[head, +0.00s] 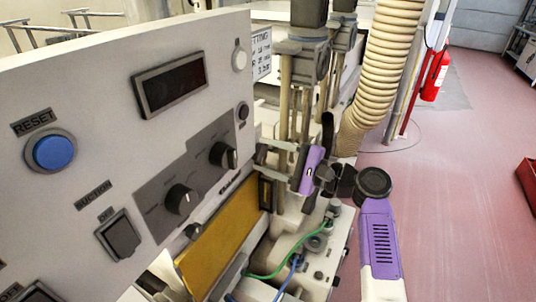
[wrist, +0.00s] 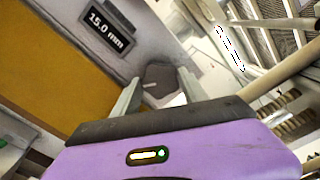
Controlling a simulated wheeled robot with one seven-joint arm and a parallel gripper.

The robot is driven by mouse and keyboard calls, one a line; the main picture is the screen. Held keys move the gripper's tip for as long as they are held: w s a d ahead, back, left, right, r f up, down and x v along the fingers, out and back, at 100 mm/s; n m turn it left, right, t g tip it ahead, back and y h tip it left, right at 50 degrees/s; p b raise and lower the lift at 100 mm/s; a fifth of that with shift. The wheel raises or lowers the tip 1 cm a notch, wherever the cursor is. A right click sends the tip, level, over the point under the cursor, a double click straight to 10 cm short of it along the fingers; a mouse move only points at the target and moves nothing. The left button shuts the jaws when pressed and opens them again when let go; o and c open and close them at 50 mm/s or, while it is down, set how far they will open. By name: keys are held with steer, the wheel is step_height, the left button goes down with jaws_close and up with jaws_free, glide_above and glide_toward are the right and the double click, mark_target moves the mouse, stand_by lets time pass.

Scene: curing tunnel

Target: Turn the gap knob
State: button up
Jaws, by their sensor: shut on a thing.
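The gap knob (wrist: 160,76), a dark grey knob with a pale pointer line, sits between my gripper's two fingers in the wrist view. My gripper (wrist: 159,88) is shut on it, with one pale finger on each side. A small dark display (wrist: 107,29) beside the knob reads 15.0 mm. In the head view my purple gripper (head: 276,160) reaches left to the machine's side, beyond the edge of the sloping control panel. I cannot make out the held knob in the head view.
The pale control panel (head: 90,90) carries a blue reset button (head: 54,151), two black knobs and a dark display (head: 169,84). A yellow panel (head: 215,245) lies below it. A ribbed hose (head: 388,60) stands behind my gripper. Green and blue wires run below. Open pink floor (head: 465,210) lies right.

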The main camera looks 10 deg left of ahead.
steer(key=shift+f, duration=0.1)
steer(key=o, duration=1.4)
steer(key=b+v, duration=0.2)
steer(key=v, duration=0.6)
